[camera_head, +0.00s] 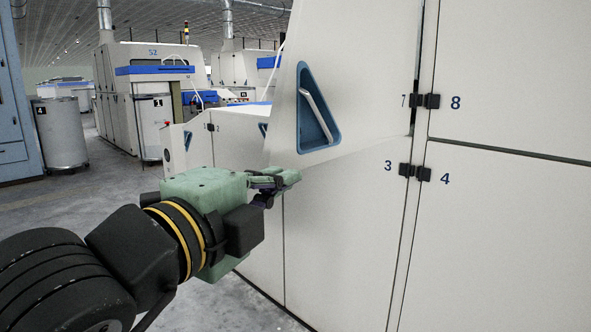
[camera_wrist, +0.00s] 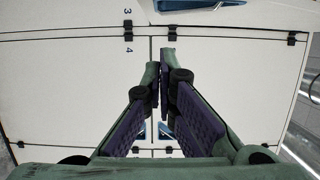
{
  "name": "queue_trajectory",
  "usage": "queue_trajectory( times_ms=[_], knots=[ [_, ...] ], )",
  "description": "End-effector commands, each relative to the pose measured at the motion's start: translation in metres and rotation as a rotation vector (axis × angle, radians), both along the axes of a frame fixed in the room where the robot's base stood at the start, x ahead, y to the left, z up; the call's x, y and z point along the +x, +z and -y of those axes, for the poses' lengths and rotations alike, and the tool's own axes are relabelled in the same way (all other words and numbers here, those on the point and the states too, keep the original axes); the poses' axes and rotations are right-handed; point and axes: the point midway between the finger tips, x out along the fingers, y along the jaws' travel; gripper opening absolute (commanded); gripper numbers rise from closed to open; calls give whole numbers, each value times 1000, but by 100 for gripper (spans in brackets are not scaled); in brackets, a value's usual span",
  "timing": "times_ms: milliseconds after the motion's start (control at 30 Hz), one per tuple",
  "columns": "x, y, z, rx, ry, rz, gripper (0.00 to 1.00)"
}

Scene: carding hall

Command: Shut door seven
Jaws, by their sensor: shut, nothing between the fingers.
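Door seven (camera_head: 365,75) is the cream upper panel left of the mark 7 in the head view. It has a triangular blue recess with a pale handle bar (camera_head: 318,115). It appears to stand ajar, its left side swung outward, with a dark gap near the black fitting beside the 7. My gripper (camera_head: 290,178) is just below the handle recess, in front of the lower panels. In the wrist view my gripper (camera_wrist: 159,65) has its fingertips together with nothing between them. Contact with the door cannot be told. Which panel is door seven in the wrist view is unclear.
Panel 8 (camera_head: 510,75) is at upper right, panel 4 (camera_head: 500,250) below it and panel 3 (camera_head: 340,240) beneath door seven; these look flush. A metal drum (camera_head: 60,135) stands at far left beside a blue cabinet. Grey floor is open between them and the machine.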

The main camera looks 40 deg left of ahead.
Motion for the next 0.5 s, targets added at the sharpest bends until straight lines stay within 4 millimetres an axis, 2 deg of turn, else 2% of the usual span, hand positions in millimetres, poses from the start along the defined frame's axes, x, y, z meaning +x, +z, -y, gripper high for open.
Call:
queue_trajectory(
  times_ms=[167, 500],
  knots=[
    [19, 1, -3, -1, -3, -5, 0],
    [89, 2, -18, -4, -2, -2, 0]
  ],
)
